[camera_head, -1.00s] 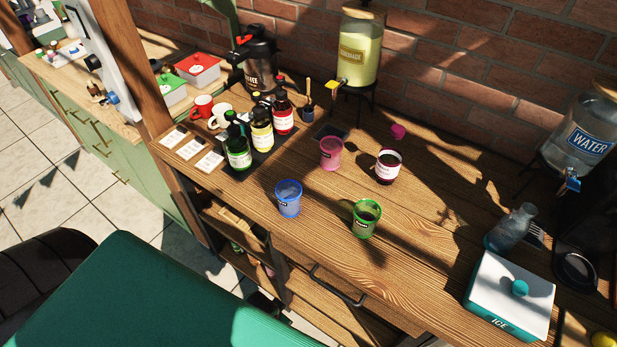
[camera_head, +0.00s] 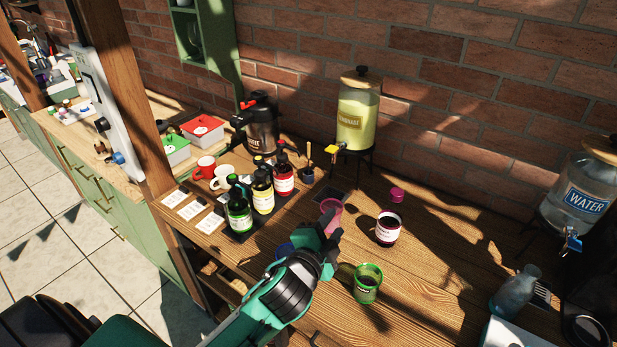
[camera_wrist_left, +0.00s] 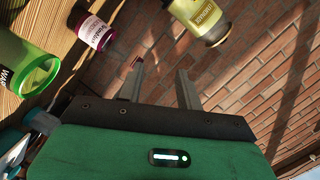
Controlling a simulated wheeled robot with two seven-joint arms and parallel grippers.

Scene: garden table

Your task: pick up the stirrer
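A thin stick with a light wooden top (camera_head: 308,150), which may be the stirrer, stands upright in a small dark holder (camera_head: 308,175), right of the bottles. My left gripper (camera_head: 330,228) is above the table in front of the pink cup (camera_head: 331,206), nearer the camera than the holder. The left wrist view shows its two fingers (camera_wrist_left: 160,70) apart with nothing between them. The stick is not seen in that view. My right gripper is in neither view.
A blue cup (camera_head: 285,249) is partly behind my left gripper. A green cup (camera_head: 367,284) and a dark red jar (camera_head: 388,229) stand to its right. Syrup bottles (camera_head: 239,215) stand left of the holder, the lemonade dispenser (camera_head: 356,118) behind it.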

